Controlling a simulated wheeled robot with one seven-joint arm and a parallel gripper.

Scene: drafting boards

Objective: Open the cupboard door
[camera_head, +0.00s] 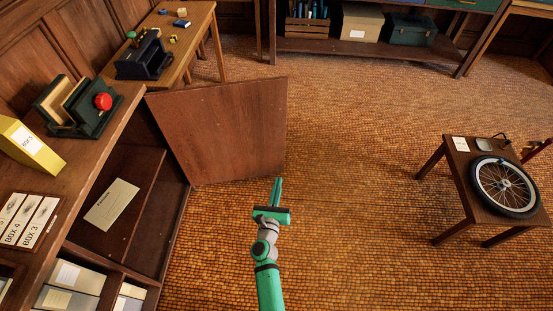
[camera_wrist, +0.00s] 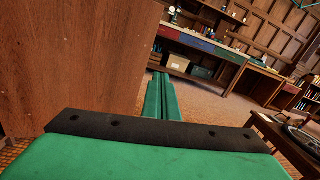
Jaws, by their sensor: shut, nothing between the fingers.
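The cupboard door (camera_head: 228,130) is a brown wooden panel standing swung out from the cupboard (camera_head: 128,205) at the left. The cupboard's inside is exposed, with a shelf and a pale envelope (camera_head: 112,204) in it. My gripper (camera_head: 276,190) is shut and empty, near the lower right corner of the door in the head view. In the wrist view, the shut fingers (camera_wrist: 161,95) point forward and the door (camera_wrist: 75,60) fills the left side. I cannot tell whether the fingers touch the door. No handle shows on the visible face.
A small table (camera_head: 458,175) with a spoked wheel (camera_head: 505,186) stands at the right. Boxes and a book stand (camera_head: 82,107) sit on the cupboard top. A workbench (camera_head: 360,48) is at the back. The tiled floor between is clear.

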